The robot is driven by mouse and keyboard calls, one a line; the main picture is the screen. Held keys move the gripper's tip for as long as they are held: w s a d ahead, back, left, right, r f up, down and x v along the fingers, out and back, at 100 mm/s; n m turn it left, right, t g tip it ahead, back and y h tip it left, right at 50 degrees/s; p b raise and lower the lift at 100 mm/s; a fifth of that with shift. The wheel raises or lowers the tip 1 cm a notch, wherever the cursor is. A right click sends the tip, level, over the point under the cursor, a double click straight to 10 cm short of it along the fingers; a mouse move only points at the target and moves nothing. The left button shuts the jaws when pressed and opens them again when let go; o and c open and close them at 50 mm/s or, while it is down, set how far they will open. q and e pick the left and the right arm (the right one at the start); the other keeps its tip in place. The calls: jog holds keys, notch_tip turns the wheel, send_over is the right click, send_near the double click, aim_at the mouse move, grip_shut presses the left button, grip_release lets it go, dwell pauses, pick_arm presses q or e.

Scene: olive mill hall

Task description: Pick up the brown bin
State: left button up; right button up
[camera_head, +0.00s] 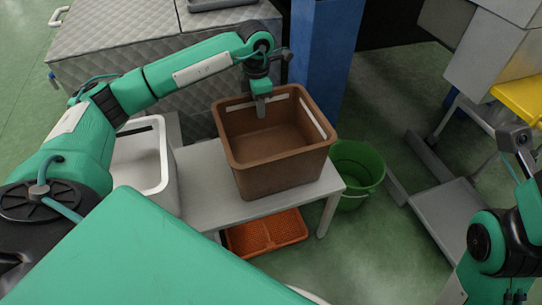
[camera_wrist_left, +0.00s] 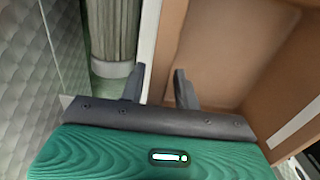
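The brown bin (camera_head: 280,172) stands upright on a pale low table in the head view, open at the top, with pale slots along its upper walls. In the left wrist view the two fingers of my left gripper (camera_wrist_left: 159,84) are spread, one on each side of the brown bin's wall (camera_wrist_left: 172,35). A gap shows between them; contact with the wall is unclear. The bin's inside looks empty. My right arm shows at the lower right, but its gripper is out of view.
The pale table (camera_head: 205,185) holds a white bin (camera_head: 168,160) close left of the brown one. A green bucket (camera_head: 358,170) stands on the floor at right. An orange tray (camera_head: 268,235) lies under the table. A blue post (camera_head: 325,60) rises behind.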

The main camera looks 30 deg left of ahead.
pick_arm(q)
jog(key=shift+f, duration=0.2)
grip_shut()
dwell(1.3)
